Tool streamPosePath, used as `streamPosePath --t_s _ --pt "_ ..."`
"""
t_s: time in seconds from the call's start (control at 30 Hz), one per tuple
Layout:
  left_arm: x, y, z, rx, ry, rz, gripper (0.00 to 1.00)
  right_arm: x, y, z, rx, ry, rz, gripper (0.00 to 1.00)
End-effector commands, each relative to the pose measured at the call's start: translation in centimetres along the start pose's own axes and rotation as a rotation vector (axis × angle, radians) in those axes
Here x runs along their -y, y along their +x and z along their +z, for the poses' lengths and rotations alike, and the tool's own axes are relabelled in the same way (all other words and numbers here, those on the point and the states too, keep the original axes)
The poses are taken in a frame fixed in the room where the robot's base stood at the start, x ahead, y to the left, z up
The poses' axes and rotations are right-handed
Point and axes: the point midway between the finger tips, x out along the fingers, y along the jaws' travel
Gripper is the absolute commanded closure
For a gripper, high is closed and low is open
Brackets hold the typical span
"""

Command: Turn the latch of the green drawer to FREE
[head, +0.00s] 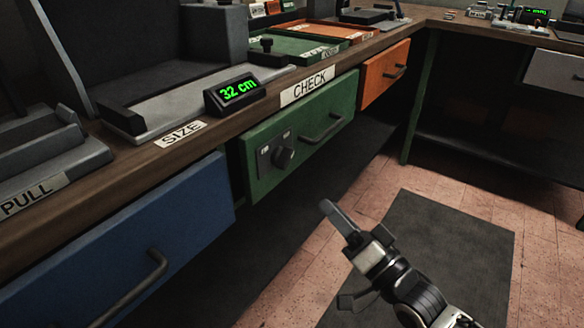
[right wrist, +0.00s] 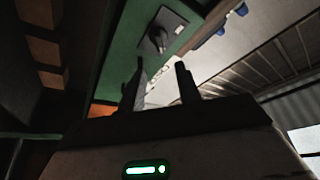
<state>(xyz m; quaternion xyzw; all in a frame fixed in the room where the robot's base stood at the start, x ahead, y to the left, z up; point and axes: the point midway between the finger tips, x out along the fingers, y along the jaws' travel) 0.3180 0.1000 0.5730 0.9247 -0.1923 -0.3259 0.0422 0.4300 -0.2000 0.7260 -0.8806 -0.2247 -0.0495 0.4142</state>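The green drawer (head: 318,108) is closed under the bench top, with a dark bar handle (head: 323,128) on its right part. Its latch is a dark round knob (head: 284,156) on a small grey plate (head: 264,160) at the left part of the front. The plate's markings are too small to read, so I cannot tell the knob's setting. My right gripper (head: 336,214) is in front of and below the drawer, apart from it. In the right wrist view its two fingers (right wrist: 162,72) stand apart and empty, with the knob (right wrist: 156,39) beyond them. My left gripper is not in view.
A blue drawer (head: 130,235) is at the left and an orange drawer (head: 385,75) at the right. On the bench stand a display reading 32 cm (head: 236,92) and a grey sizing device (head: 180,100). The floor with a dark mat (head: 440,235) is open in front.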

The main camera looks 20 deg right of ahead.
Motion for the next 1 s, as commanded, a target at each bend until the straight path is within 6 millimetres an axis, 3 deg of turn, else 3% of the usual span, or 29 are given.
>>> streamPosePath --t_s 0.3,0.5,0.7,1.0 --pt "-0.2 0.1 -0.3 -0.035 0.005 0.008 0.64 0.0 7.2 0.0 -0.003 -0.001 -0.003 0.66" --pt "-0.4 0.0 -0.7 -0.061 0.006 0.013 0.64 -0.1 10.5 0.1 -0.001 -0.001 -0.001 0.66" --pt "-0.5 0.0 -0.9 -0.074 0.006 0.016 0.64 0.0 12.0 0.1 0.001 0.0 0.001 0.66" --pt "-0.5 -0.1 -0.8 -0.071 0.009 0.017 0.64 -0.1 12.2 0.1 0.002 -0.001 0.002 0.66"
